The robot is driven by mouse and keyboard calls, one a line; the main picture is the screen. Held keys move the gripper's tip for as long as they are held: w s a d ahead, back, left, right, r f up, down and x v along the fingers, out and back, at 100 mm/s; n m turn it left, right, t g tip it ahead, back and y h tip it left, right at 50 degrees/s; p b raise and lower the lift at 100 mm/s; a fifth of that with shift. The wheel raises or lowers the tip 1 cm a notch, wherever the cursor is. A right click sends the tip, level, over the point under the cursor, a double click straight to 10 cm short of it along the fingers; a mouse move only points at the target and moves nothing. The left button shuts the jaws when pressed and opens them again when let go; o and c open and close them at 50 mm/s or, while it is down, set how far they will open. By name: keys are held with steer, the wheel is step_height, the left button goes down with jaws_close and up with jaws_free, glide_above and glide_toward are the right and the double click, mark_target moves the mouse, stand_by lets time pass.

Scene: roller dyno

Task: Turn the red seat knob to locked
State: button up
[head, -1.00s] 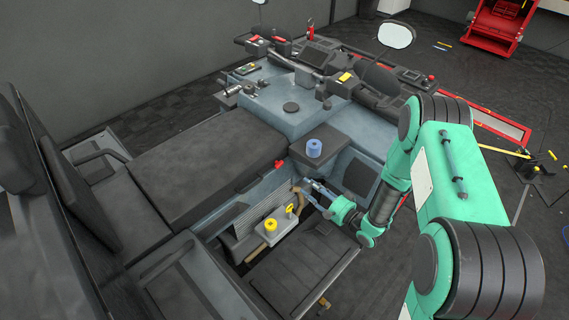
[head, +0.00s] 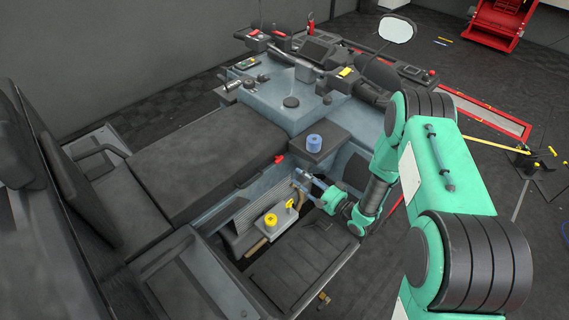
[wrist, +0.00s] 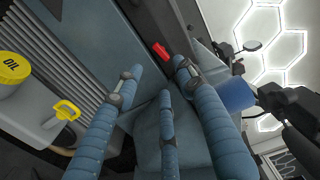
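The red seat knob (head: 279,159) is a small red handle on the side of the vehicle, just below the edge of the long dark seat (head: 205,160). In the wrist view the knob (wrist: 160,50) lies beyond the fingertips, near the right finger's tip, its long side slanted. Its lock marking cannot be read. My gripper (head: 306,180) is to the right of and below the knob in the head view. In the wrist view my gripper's (wrist: 158,76) blue-grey fingers are spread apart with nothing between them. They look apart from the knob.
A yellow oil cap (head: 271,220) and a yellow ring handle (head: 290,204) sit below the knob, left in the wrist view. A blue cylinder (head: 314,143) stands on a dark ledge to the knob's right. A dark footboard (head: 300,265) lies below my gripper.

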steer(key=b+x, duration=0.1)
steer(key=x, duration=0.9)
jaws_close()
